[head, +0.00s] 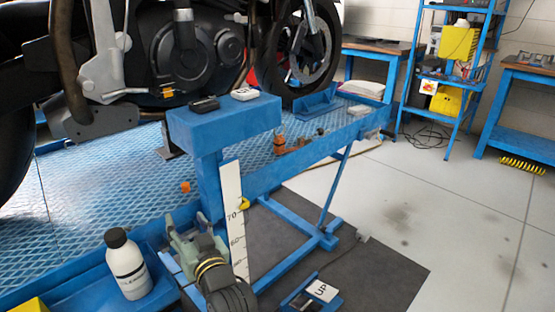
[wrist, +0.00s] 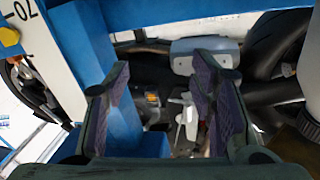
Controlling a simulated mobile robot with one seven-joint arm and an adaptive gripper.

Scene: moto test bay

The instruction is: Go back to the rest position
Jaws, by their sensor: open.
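My gripper (wrist: 160,85) is open in the wrist view, its two dark fingers with purple inner pads spread apart. Nothing is held between them; the blue post (wrist: 118,120) and motorcycle parts (wrist: 185,115) show behind the gap. In the head view my grey-green gripper (head: 190,232) is low at the centre left, beside the white height scale (head: 232,215) and below the blue platform (head: 225,119). I cannot tell from the head view how its fingertips stand.
A white bottle (head: 126,265) stands on a blue ledge left of my gripper. Two small devices, one black (head: 203,105) and one white (head: 245,94), lie on the blue platform. The motorcycle (head: 195,50) is behind. Grey floor (head: 400,225) is open at right.

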